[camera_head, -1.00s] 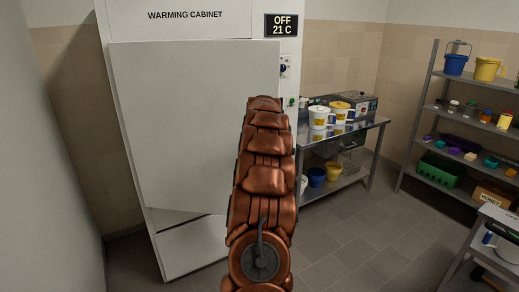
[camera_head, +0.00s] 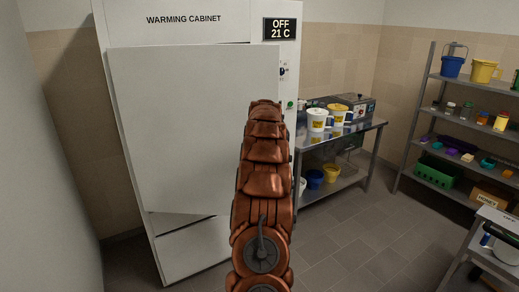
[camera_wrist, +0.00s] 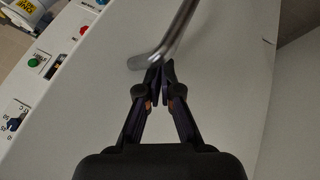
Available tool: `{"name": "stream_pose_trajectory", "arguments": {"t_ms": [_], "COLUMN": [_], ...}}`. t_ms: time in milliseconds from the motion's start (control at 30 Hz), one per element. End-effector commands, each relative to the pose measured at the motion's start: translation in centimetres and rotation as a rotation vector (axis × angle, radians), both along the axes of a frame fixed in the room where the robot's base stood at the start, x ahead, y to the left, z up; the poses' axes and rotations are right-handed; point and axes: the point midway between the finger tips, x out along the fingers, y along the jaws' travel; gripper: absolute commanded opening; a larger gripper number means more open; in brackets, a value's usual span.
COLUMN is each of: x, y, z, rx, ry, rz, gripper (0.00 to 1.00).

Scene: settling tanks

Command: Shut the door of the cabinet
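The white warming cabinet (camera_head: 207,250) stands at the left in the head view. Its large plain door (camera_head: 180,125) stands ajar, its right edge overlapping the control strip. In the wrist view the pale door surface (camera_wrist: 225,95) fills the middle and right. A curved metal handle (camera_wrist: 178,35) runs across it. My gripper (camera_wrist: 160,68) is at the lower end of this handle, its two fingertips drawn together. I see nothing held between them, and I cannot tell whether they touch the handle. In the head view my arm hides the gripper and the handle.
The control strip (camera_wrist: 47,65) with buttons and a dial is at the left in the wrist view. A steel table (camera_head: 345,133) with pitchers stands right of the cabinet. Shelves (camera_head: 465,135) stand at the far right. The tiled floor between is clear.

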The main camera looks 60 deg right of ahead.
Motion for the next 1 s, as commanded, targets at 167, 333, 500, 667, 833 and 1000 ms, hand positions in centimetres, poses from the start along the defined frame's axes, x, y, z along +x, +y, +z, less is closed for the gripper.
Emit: {"name": "stream_pose_trajectory", "arguments": {"t_ms": [167,333,500,667,833,1000], "x": [-0.3,0.0,0.2,0.5,0.7,0.9], "y": [-0.8,-1.1,-1.4,-1.7,-2.0,-2.3], "z": [0.1,0.0,-0.1,0.0,0.1,0.0], "rx": [-0.004,-0.002,-0.002,-0.003,-0.003,-0.002], "ry": [0.002,0.003,0.003,0.002,0.003,0.003], "rz": [-0.007,-0.004,-0.003,0.000,0.001,0.004], "gripper": [0.00,0.00,0.00,0.00,0.00,0.00]}}
